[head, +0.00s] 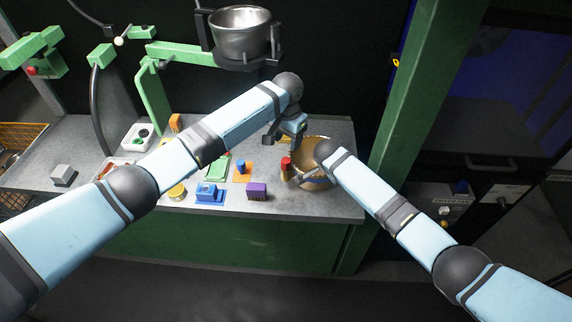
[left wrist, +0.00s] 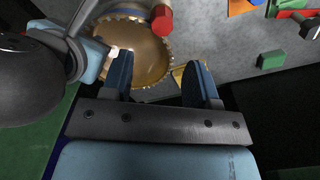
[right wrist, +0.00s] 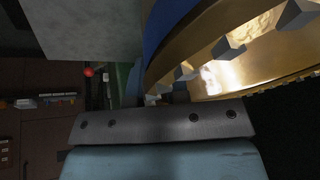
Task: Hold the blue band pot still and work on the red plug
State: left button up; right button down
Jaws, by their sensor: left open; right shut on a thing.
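The blue band pot (head: 318,184) is a gold pot with a toothed rim at the right end of the grey bench. My left gripper (left wrist: 160,78) is open and empty above the pot. My right gripper (right wrist: 162,97) is shut on the pot's edge; its fingertips are mostly hidden.
A steel pot (head: 240,35) hangs on a green arm above the bench. A purple block (head: 257,190), a blue block (head: 208,192) and other small parts lie left of the pot. A green post (head: 405,110) stands right of the bench. The front edge by the purple block is clear.

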aim_at(286, 160)
pick_arm(q)
jog(key=n, duration=0.2)
jog(key=shift+a+f+n, duration=0.1)
jog(key=shift+f+n, duration=0.1)
jog(key=shift+n, duration=0.1)
jog(key=shift+f+n, duration=0.25)
jog(key=shift+n, duration=0.25)
jog(key=shift+a+f, duration=0.1)
jog(key=shift+f, duration=4.2)
jog(key=shift+s+f, duration=0.1)
grip_shut()
jog(key=shift+r, duration=0.45)
jog(key=shift+r, duration=0.5)
pick_arm(e)
jog(key=shift+d, duration=0.1)
pick_arm(q)
jog(key=shift+r, duration=2)
